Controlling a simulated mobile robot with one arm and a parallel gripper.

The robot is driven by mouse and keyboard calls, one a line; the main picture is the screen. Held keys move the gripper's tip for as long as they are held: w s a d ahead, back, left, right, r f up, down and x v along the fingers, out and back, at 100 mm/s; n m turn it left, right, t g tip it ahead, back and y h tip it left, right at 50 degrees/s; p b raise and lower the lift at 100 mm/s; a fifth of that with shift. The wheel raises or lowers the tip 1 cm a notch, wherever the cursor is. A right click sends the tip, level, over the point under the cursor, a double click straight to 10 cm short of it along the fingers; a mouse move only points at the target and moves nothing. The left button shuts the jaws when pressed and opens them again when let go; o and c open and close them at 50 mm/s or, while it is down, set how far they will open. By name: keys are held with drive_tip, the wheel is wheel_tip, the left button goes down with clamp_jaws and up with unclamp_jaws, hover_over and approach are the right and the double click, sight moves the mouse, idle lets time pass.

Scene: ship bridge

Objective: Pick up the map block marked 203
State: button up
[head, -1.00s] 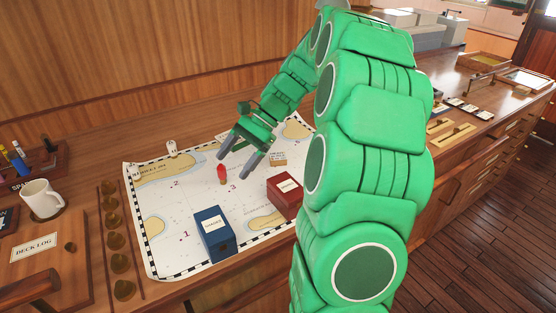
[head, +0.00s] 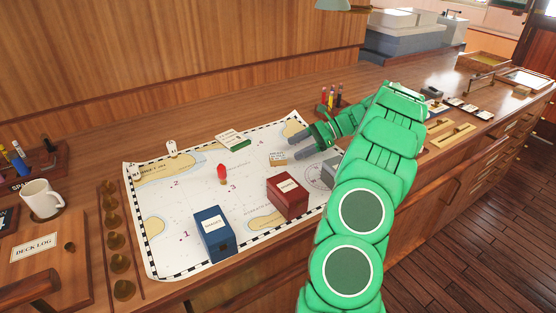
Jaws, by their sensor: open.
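The map chart (head: 190,228) lies on the wooden counter with several labelled blocks on it. A blue block (head: 214,235) and a dark red block (head: 287,197) stand at its front. A green block (head: 233,140) with a pale top lies at the back. A small tan block (head: 278,158) lies at the middle right. A grey block (head: 330,170) is partly hidden by my arm. The labels are too small for me to read, so I cannot tell which is 203. My gripper (head: 294,147) is open and empty, its fingers pointing left, close to the right of the tan block.
A small red marker (head: 222,174) stands mid-chart and a white piece (head: 171,148) at its back left. A white mug (head: 41,199), a deck log (head: 35,248) and a row of brass knobs (head: 116,240) are on the left. Pens (head: 331,97) stand behind my gripper.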

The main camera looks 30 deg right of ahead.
sight(282, 155)
drive_tip(key=d, duration=0.1)
drive_tip(key=d+f+m, duration=0.1)
drive_tip(key=shift+s+d+f+t, duration=0.2)
drive_tip(key=shift+d+t, duration=0.1)
drive_tip(key=shift+d, duration=0.1)
drive_tip(key=shift+w+r+x, duration=0.1)
drive_tip(key=shift+x, duration=1.2)
drive_tip(key=shift+w+r+x, duration=0.1)
drive_tip(key=shift+w+x, duration=0.05)
drive_tip(key=shift+x, duration=1.15)
drive_tip(key=shift+w+r+x, duration=0.1)
drive_tip(key=shift+x, duration=1.2)
drive_tip(key=c, duration=1)
drive_tip(key=shift+r, duration=0.1)
drive_tip(key=shift+c, duration=0.2)
